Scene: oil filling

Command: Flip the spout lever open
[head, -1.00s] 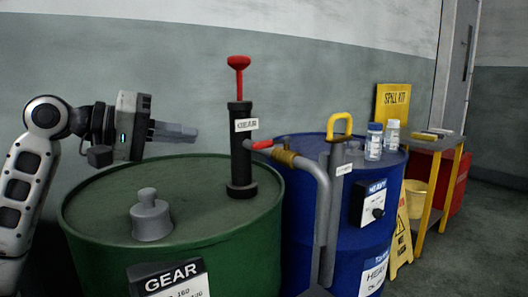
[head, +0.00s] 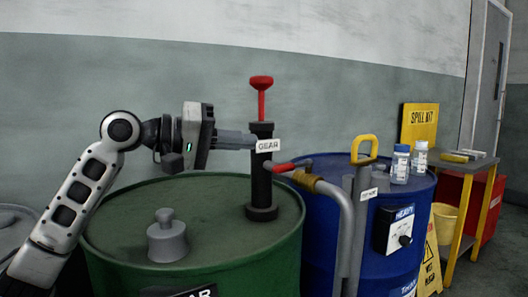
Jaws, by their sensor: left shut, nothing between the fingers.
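The black hand pump (head: 262,180) with a GEAR tag and a red plunger handle (head: 261,88) stands upright on the green drum (head: 200,190). The red spout lever (head: 281,168) sticks out from the pump's right side, beside the brass fitting (head: 305,181) of the grey spout pipe (head: 344,215). My left gripper (head: 252,141) is shut and empty. It points right, with its tips at the pump body near the tag, above and left of the lever; I cannot tell whether they touch the pump. My right gripper is not in view.
A grey cap (head: 167,238) stands on the green drum's front. The blue drum (head: 320,215) holds a yellow-handled pump (head: 364,150) and two bottles (head: 400,165). A yellow-legged table (head: 470,170), spill kit sign (head: 419,124) and wet floor sign (head: 431,258) stand right.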

